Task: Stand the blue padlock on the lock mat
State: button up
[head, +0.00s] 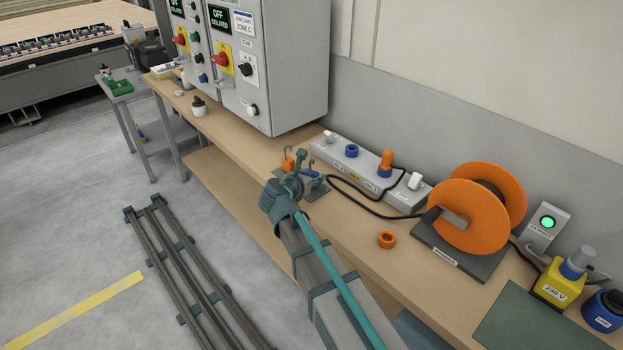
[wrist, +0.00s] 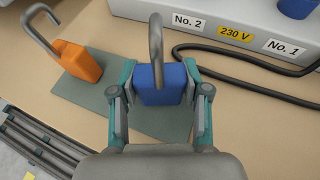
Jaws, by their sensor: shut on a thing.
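The blue padlock (wrist: 160,82) is upright between the two fingers of my gripper (wrist: 160,92) in the wrist view, its grey shackle pointing up. My gripper is shut on its body from both sides. In the head view the blue padlock (head: 311,174) shows small beside my gripper (head: 298,176). A grey-green mat (wrist: 168,124) lies beneath the padlock. Whether the padlock's base touches the mat is hidden.
A grey socket strip (head: 350,170) with labels and plugs runs behind the padlocks. A black cable (wrist: 235,62) curves close on the right. An orange ring (head: 387,240) and an orange cable reel (head: 480,210) stand further right. A grey control cabinet (head: 285,75) rises at back left.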

jog(key=shift+f, duration=0.4)
jog(key=o, duration=1.1)
jog(key=shift+f, duration=0.15)
jog(key=shift+o, duration=0.2)
jog(key=b+v, duration=0.1)
jog(key=v, duration=1.1)
jog(key=shift+a, duration=0.1)
